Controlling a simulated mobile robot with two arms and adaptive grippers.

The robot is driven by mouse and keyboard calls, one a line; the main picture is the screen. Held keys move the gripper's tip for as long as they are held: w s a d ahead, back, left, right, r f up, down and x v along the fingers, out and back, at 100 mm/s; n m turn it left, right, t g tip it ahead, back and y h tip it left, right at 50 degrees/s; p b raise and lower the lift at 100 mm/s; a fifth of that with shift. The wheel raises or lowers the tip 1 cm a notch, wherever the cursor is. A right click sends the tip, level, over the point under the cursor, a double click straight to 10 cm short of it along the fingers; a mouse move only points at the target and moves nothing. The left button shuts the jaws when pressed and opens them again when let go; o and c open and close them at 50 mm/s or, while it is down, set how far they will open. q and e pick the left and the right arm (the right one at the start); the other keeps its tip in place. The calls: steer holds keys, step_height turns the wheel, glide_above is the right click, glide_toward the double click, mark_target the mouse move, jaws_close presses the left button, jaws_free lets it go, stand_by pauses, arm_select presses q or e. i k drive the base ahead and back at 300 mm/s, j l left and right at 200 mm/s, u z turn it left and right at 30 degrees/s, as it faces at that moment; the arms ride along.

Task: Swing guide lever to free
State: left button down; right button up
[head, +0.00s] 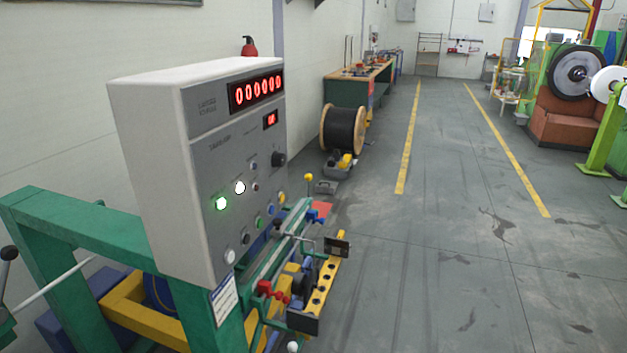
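A green machine frame (85,228) with a grey control cabinet (215,175) stands at the left. Red handles (272,292) sit lower down, near a yellow bar with holes (321,286). A lever with a black knob (9,253) shows at the far left edge. I cannot tell which of these is the guide lever, or its position. Neither of my grippers is in view.
A black cable reel (343,130) stands on the floor beside a workbench (353,88). Yellow floor lines (408,140) mark an aisle. The grey floor (440,270) right of the machine is clear. Green machinery (600,130) stands at the far right.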

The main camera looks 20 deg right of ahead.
mark_target(308, 178)
steer(key=i+l+u, duration=0.15)
steer(key=l, duration=0.45)
steer(key=i+l+u, duration=0.15)
steer(key=l, duration=0.45)
steer(key=i+l+u, duration=0.15)
steer(key=l, duration=0.5)
steer(key=i+l+u, duration=0.2)
steer(key=l, duration=0.45)
steer(key=l+u, duration=0.15)
steer(key=l, duration=0.5)
steer(key=i+l, duration=0.15)
steer(key=l, duration=0.3)
steer(key=i+l+u, duration=0.1)
steer(key=l, duration=0.3)
steer(key=i+l+u, duration=0.1)
steer(key=l, duration=0.35)
steer(key=i+l, duration=0.15)
steer(key=l, duration=0.3)
